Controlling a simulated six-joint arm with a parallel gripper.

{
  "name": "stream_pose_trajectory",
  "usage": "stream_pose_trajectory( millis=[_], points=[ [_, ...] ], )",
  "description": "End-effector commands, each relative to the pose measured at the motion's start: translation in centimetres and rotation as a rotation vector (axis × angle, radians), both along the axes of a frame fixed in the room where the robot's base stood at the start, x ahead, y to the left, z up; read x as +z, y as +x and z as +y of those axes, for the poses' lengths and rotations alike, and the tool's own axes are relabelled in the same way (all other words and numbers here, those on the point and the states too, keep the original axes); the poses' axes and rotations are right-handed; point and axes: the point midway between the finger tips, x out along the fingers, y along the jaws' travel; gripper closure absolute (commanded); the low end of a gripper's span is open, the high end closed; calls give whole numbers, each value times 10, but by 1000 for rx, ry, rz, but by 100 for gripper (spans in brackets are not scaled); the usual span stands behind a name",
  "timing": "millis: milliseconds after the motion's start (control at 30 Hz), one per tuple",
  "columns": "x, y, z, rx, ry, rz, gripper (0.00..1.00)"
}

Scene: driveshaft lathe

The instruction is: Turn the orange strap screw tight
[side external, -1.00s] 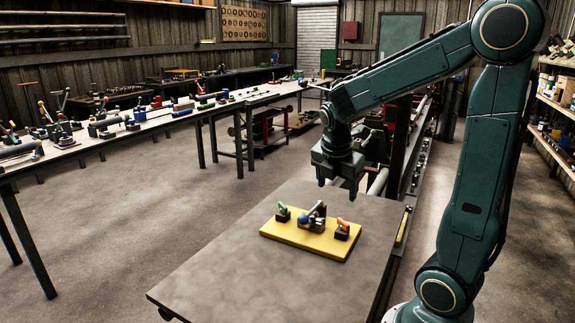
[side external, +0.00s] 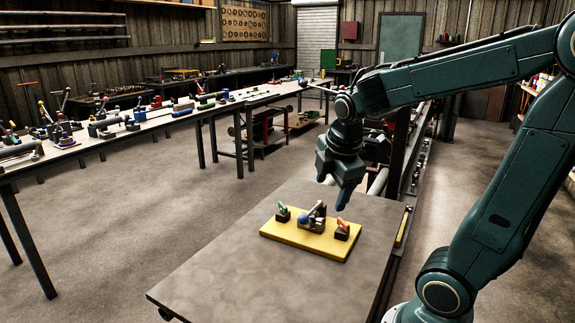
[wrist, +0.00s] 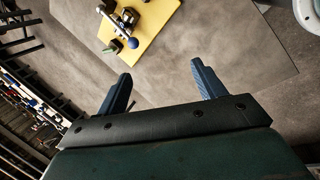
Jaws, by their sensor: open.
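The orange strap screw (side external: 342,223) sits on a dark block at the right end of a yellow plate (side external: 287,241) on the table. In the side view it looks like a small tilted handle; I cannot make it out in the wrist view. My gripper (side external: 332,192) is above the table, tilted, over the far side of the plate and apart from the screw. In the wrist view my gripper (wrist: 161,70) has its two blue fingers wide apart, with nothing between them. The yellow plate (wrist: 160,20) lies ahead of the fingers there.
A clamp with a blue ball knob (side external: 303,219) stands mid-plate; the knob also shows in the wrist view (wrist: 133,43). A green-handled block (side external: 283,210) is at the plate's left end. The grey table (side external: 225,262) is clear around the plate. A long bench (side external: 160,118) stands behind.

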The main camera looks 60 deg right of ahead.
Motion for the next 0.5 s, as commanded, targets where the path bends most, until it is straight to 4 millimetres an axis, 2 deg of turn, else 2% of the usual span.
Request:
stream_pose_trajectory(
  millis=[500],
  points=[
    [10,-11,29,-176,107,-115,31]
  ],
)
